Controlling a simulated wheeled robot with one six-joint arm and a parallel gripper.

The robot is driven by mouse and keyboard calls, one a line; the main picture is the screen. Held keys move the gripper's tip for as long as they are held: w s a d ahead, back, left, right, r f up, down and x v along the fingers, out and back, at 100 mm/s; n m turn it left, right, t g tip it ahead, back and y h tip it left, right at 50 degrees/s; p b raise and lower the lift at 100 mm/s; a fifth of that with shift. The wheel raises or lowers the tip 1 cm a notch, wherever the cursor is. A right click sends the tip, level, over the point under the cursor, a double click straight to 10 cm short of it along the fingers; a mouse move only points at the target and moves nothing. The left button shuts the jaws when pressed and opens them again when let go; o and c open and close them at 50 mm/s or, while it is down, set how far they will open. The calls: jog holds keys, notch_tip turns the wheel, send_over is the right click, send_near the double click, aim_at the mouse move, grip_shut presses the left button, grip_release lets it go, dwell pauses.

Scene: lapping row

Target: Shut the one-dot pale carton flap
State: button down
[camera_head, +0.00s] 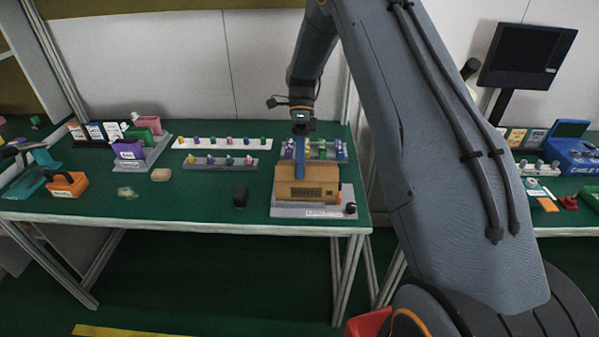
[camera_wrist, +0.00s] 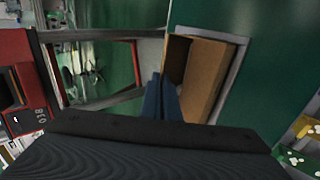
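A tan-brown cardboard carton (camera_head: 312,187) sits on a grey base (camera_head: 284,211) near the front edge of the green table. In the wrist view the carton (camera_wrist: 207,78) shows a broad tan panel with a dark brown area at its left end. I cannot make out a dot mark, nor clearly tell the flap's angle. My gripper (camera_head: 299,172) points down at the carton's top, left of its middle. Its blue fingers (camera_wrist: 161,88) lie together, with nothing seen between them, close by the carton's left side in the wrist view. Whether they touch it is unclear.
Racks of small coloured pieces (camera_head: 221,162) stand behind and left of the carton. A black block (camera_head: 240,197) and a tan lump (camera_head: 161,174) lie to the left. An orange holder (camera_head: 67,185) is at far left.

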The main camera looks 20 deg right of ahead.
jog(key=shift+w+f+g+b, duration=0.15)
jog(key=shift+f+g+b, duration=0.1)
jog(key=shift+g+b, duration=0.35)
jog(key=c, duration=2.5)
grip_release()
jog(key=o, duration=0.5)
jog(key=shift+w+r, duration=0.1)
jog(key=b+v, duration=0.1)
jog(key=v, duration=0.2)
jog(key=b+v, duration=0.1)
jog(key=v, duration=0.2)
jog(key=shift+w+d+r+b, duration=0.1)
jog(key=shift+w+d+b, duration=0.2)
jog(key=shift+b, duration=0.05)
jog(key=shift+w+d+r, duration=0.1)
jog(key=shift+w+r, duration=0.15)
jog(key=shift+r, duration=0.2)
